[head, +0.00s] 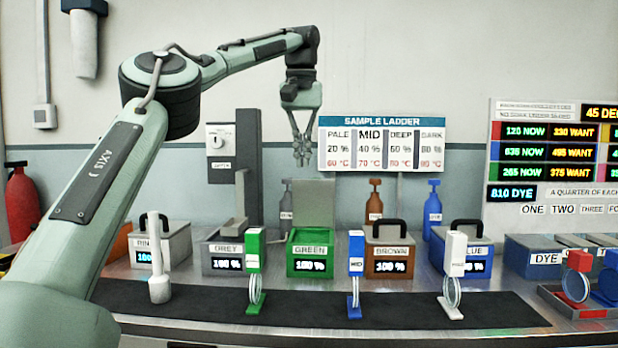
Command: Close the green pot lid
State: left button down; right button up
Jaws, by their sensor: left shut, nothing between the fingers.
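The green pot (310,268) stands on the bench in the middle of the row, labelled GREEN and reading 100 %. Its top is open and its green rim shows. A flat grey-green panel (314,204), which looks like its lid, stands upright at the pot's back edge. My left gripper (302,162) hangs fingers down above the panel, in front of the wall and the sample sign. It is shut and empty, and appears apart from the panel. My right gripper is not in view.
Grey (222,262), brown (390,268) and blue (465,266) pots flank the green one. Upright clip holders, green (254,250), blue (356,252) and white (455,253), stand on the dark mat (310,308) in front. Bottles, including a brown one (374,204), stand behind.

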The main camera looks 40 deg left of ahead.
aim_at(313, 200)
jog(key=i+j, duration=0.7)
jog(key=j, duration=0.2)
